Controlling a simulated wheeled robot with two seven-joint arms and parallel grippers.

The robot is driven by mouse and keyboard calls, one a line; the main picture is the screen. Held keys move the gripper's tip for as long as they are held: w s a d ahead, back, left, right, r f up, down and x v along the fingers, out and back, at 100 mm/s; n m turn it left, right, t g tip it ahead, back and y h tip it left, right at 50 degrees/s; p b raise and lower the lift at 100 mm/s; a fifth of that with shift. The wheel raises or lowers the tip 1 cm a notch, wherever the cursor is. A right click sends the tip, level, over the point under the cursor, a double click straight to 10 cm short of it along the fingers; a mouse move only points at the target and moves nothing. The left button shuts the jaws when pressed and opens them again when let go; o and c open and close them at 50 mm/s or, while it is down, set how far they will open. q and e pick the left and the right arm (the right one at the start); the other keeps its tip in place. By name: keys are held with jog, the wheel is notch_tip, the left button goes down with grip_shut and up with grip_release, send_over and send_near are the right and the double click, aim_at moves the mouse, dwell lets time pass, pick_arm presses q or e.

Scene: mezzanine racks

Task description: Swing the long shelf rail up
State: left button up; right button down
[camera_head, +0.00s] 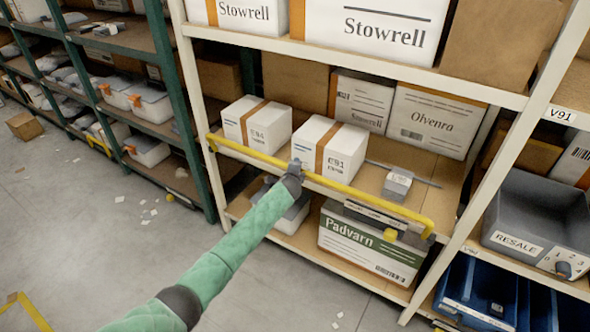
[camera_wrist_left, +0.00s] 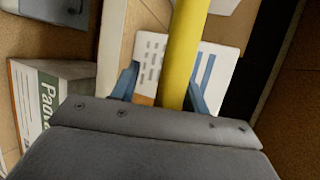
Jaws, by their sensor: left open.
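The long yellow shelf rail (camera_head: 250,154) runs across the front of the middle shelf, at about the height of its board. Its ends turn in at the two uprights. My left gripper (camera_head: 295,168) is at the rail, a little left of its middle, in front of two white boxes. In the left wrist view the rail (camera_wrist_left: 184,45) passes between the two blue fingers of my left gripper (camera_wrist_left: 162,84). The fingers are open, one on each side of it. Whether either finger touches the rail is unclear. My right gripper is not in view.
White boxes, one of them a taped box (camera_head: 330,150), stand behind the rail. A small grey box (camera_head: 397,184) sits farther right. A Padvarn box (camera_head: 370,243) is on the shelf below. A grey bin (camera_head: 540,222) stands on the right rack. The floor (camera_head: 90,225) at left is mostly clear.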

pick_arm(q)
jog(key=shift+s+a+r, duration=0.2)
jog(key=shift+s+r, duration=0.1)
jog(key=shift+s, duration=0.35)
jog(key=b+v, duration=0.2)
jog(key=v, duration=0.4)
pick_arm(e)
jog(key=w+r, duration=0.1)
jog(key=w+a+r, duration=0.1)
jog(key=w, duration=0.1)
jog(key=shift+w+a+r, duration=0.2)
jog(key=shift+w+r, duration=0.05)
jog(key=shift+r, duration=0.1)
pick_arm(q)
jog(key=shift+s+d, duration=0.1)
jog(key=shift+s, duration=0.1)
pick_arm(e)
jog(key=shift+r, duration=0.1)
pick_arm(q)
jog(key=shift+s+r, duration=0.1)
jog(key=shift+r, duration=0.05)
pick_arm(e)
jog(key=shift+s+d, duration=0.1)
